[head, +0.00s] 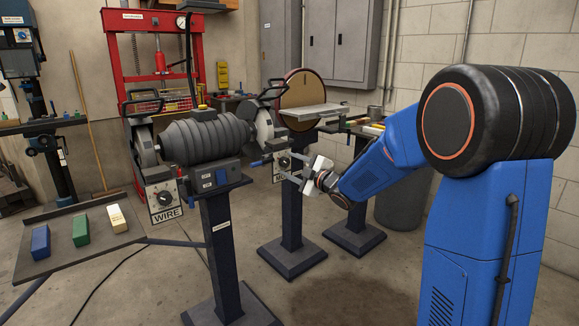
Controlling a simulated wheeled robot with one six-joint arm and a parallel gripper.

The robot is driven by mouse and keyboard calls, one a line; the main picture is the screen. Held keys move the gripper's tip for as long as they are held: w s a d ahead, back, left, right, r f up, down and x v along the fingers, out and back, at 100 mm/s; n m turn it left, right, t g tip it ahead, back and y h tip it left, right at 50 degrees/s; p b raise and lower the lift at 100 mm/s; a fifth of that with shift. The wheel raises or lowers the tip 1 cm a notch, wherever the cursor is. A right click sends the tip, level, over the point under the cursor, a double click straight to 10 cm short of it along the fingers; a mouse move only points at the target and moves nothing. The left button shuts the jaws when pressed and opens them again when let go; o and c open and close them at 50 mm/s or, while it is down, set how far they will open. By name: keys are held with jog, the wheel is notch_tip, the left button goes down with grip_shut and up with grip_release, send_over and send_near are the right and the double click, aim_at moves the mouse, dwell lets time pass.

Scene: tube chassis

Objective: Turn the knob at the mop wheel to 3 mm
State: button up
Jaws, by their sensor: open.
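A grey double-ended polishing machine (207,137) stands on a dark pedestal. At its right end is a wheel in a guard (264,128), and under it a small box with a round knob (284,162). A label below that knob is partly covered; only its first letters show. My gripper (291,168) is open, with its fingers pointing left at this box, close to the knob. I cannot tell whether the fingers touch the knob or what the dial reads. At the left end, another knob (164,198) sits above a label reading WIRE.
A tray (40,217) at the left holds blue, green and cream blocks. A disc sander (305,95) with a flat table stands behind my gripper. A red press (160,55) is at the back. A grey bin (402,205) stands behind my arm.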

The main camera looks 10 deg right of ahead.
jog(key=v, duration=1.6)
jog(key=shift+s+d, duration=0.2)
jog(key=shift+s, duration=0.05)
